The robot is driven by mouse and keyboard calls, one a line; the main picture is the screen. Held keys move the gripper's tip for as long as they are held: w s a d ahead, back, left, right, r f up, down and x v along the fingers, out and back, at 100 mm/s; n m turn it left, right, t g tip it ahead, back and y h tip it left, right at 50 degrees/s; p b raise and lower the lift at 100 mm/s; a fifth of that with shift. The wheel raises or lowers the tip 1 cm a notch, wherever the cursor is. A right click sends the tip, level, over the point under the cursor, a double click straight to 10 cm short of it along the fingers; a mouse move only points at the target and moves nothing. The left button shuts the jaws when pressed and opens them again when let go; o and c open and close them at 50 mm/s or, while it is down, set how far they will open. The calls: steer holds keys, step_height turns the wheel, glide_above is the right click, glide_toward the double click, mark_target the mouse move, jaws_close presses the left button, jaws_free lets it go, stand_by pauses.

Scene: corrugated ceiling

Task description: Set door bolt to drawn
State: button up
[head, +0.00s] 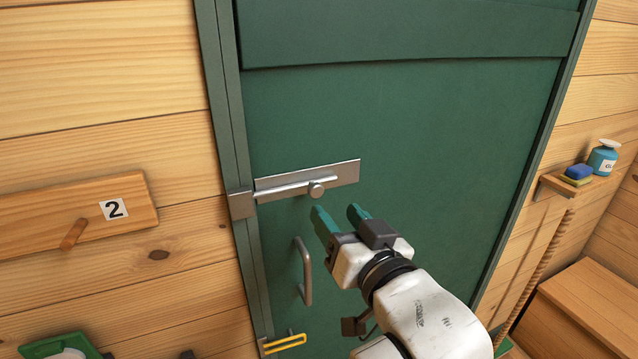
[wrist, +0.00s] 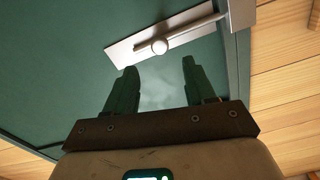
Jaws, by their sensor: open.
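The door bolt (head: 345,172) is a silver plate with a rod and a round knob (head: 316,189), fixed to the green door (head: 420,130). The rod runs left from the knob to the metal keeper (head: 241,204) on the door frame and appears to reach into it. My gripper (head: 337,211) is open and empty, a little below and to the right of the knob. In the wrist view the knob (wrist: 160,47) shows just beyond and between the two green fingertips (wrist: 159,66). Neither finger appears to touch it.
A grey door handle (head: 304,272) stands out below the bolt, left of my gripper. A wooden board with a "2" (head: 114,209) and a peg is on the left wall. A small shelf with a bottle (head: 603,157) is at right.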

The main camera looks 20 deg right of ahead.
mark_target(318, 192)
steer(key=w+p, duration=0.1)
steer(key=w, duration=0.8)
steer(key=shift+w+p, duration=0.15)
steer(key=shift+p, duration=0.15)
jaws_close()
